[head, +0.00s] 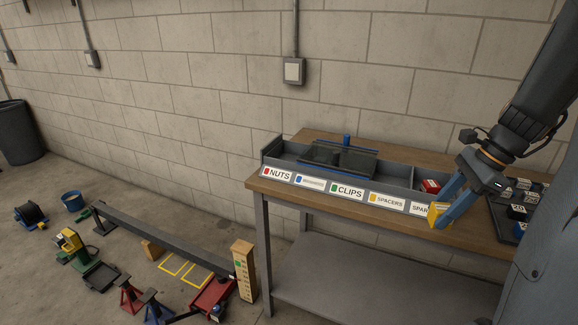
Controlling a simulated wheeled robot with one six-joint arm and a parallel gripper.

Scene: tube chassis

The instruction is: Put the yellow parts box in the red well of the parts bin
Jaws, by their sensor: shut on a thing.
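My gripper (447,209) has blue fingers and is shut on the yellow parts box (436,213). It holds the box in front of the right end of the parts bin, around the bench's front edge. The grey parts bin (401,186) stands on the bench with labels along its front. The far left label (277,174) reads NUTS and has a red mark, at the red well. Part of that well's inside is hidden by the front wall.
A red box (431,186) sits in the bin's right end. A dark tray (514,215) of small parts stands at the bench's right. The wooden bench top (450,239) is bare along the front. A long beam, jacks and tools stand on the floor at left.

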